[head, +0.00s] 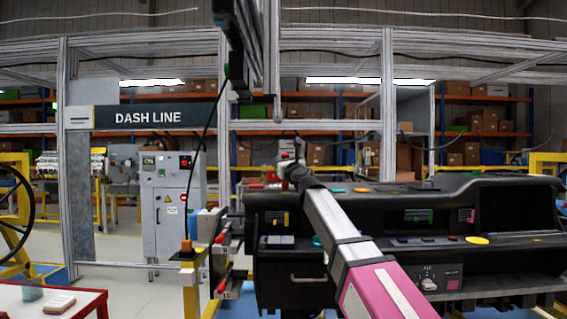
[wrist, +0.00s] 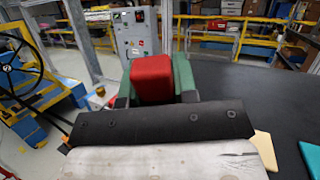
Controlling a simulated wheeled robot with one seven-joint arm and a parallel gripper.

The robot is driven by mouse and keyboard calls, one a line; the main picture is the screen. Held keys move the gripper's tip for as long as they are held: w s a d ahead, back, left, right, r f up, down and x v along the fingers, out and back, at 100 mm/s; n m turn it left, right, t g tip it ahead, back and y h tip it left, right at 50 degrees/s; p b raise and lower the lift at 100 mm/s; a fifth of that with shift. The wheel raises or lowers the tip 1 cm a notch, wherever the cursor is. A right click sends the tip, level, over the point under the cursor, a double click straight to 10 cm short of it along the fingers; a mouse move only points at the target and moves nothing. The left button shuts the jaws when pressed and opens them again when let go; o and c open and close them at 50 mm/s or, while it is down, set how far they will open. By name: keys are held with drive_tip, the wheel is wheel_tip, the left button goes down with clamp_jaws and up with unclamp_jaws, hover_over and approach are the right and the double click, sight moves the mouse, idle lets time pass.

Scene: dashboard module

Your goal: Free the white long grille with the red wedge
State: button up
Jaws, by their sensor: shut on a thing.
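My gripper (head: 291,165) is at the end of my arm, over the top left part of the black dashboard module (head: 390,198) in the head view. In the wrist view my gripper (wrist: 157,72) is shut on the red wedge (wrist: 152,80), a red block held between two green finger pads. In the head view the red wedge (head: 298,173) is small and partly hidden by my wrist. I cannot make out the white long grille in either view.
A cream piece (wrist: 266,150) and a teal piece (wrist: 311,158) lie on the dashboard's top in the wrist view. A grey cabinet (head: 172,205) stands behind.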

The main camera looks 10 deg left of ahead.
drive_tip(key=shift+f, duration=0.5)
idle(0.8)
drive_tip(key=shift+r, duration=3.55)
